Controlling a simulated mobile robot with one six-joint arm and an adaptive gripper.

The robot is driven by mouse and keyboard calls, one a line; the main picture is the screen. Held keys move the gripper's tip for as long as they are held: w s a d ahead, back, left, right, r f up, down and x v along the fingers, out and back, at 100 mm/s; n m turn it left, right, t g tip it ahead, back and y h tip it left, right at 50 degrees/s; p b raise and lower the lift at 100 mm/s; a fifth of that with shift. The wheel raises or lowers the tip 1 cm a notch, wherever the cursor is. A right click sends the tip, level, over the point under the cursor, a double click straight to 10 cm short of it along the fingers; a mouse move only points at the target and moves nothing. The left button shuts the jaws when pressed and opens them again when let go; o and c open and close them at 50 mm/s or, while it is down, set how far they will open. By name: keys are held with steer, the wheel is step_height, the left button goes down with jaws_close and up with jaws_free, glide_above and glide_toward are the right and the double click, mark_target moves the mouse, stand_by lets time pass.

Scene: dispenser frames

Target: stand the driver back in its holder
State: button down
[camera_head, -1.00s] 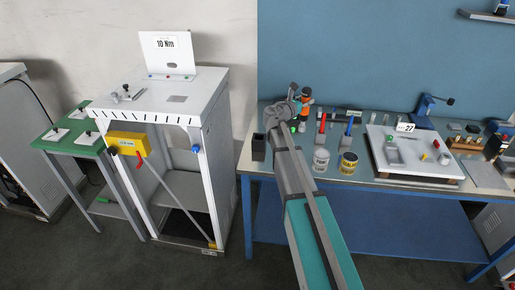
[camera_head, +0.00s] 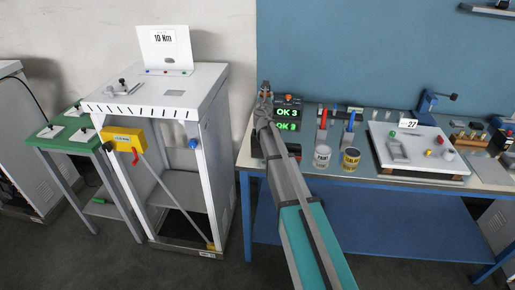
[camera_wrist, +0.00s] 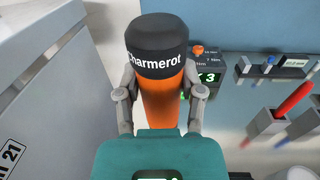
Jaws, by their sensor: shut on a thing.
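The driver (camera_wrist: 158,95) has an orange body and a black cap lettered "Charmerot". My gripper (camera_wrist: 160,98) is shut on it, with one finger on each side, in the wrist view. The driver's lower end is hidden behind my gripper. In the head view my gripper (camera_head: 265,90) is raised over the left end of the blue bench, and the driver cannot be made out there. A dark box (camera_head: 256,146), possibly the holder, stands on the bench's left end, partly hidden by my arm.
A black unit with a green "OK 3" display (camera_head: 288,113) stands behind my arm. Red and blue handled tools (camera_head: 349,122), a white can (camera_head: 322,156) and a yellow can (camera_head: 351,159) are to the right. The white cabinet (camera_head: 165,100) is to the left.

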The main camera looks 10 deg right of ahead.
steer(key=shift+w+a+f+n+t+y, duration=0.15)
steer(key=shift+a+n+y, duration=0.1)
steer(key=shift+a+y, duration=0.2)
steer(key=shift+w+a+f+n+t+y, duration=0.1)
steer(key=shift+w+a+f+n+y, duration=0.15)
steer(key=shift+a+y, duration=0.2)
steer(key=shift+w+a+f+n+t+y, duration=0.1)
steer(key=shift+a+n+y, duration=0.2)
steer(key=shift+a+y, duration=0.15)
steer(key=shift+h+b, duration=0.25)
steer(key=shift+b, duration=0.05)
step_height(320, 180, down, 6)
steer(key=b, duration=0.6)
steer(key=shift+f, duration=0.2)
steer(key=shift+f+b, duration=1.8)
steer(key=shift+b, duration=0.2)
steer(key=shift+f, duration=0.1)
steer(key=shift+c, duration=1)
jaws_free()
steer(key=shift+r, duration=0.2)
